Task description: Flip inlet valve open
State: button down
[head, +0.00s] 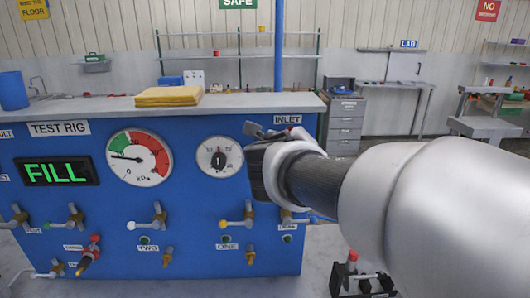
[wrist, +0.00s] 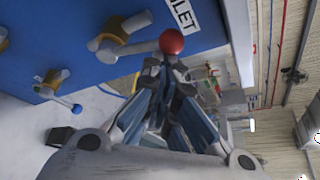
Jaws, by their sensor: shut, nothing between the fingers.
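The inlet valve shows in the wrist view as a brass body (wrist: 108,47) on the blue panel, beside the partly cut-off INLET label. Its pale lever points toward my gripper and ends in a red ball (wrist: 172,41). My gripper (wrist: 165,63) is shut and empty, its fingertips right by the red ball. I cannot tell whether they touch it. In the head view my gripper (head: 258,131) is in front of the panel just below the INLET label (head: 287,119), and my wrist hides most of the inlet valve.
A blue-knobbed valve (wrist: 55,80) lies left of my fingers in the wrist view.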

jog(key=shift+a+r+n+h+p, duration=0.2)
jog(key=shift+a+n+h+p, duration=0.3)
jog(key=shift+n, duration=0.3)
jog(key=shift+a, duration=0.1)
jog(key=shift+f, duration=0.1)
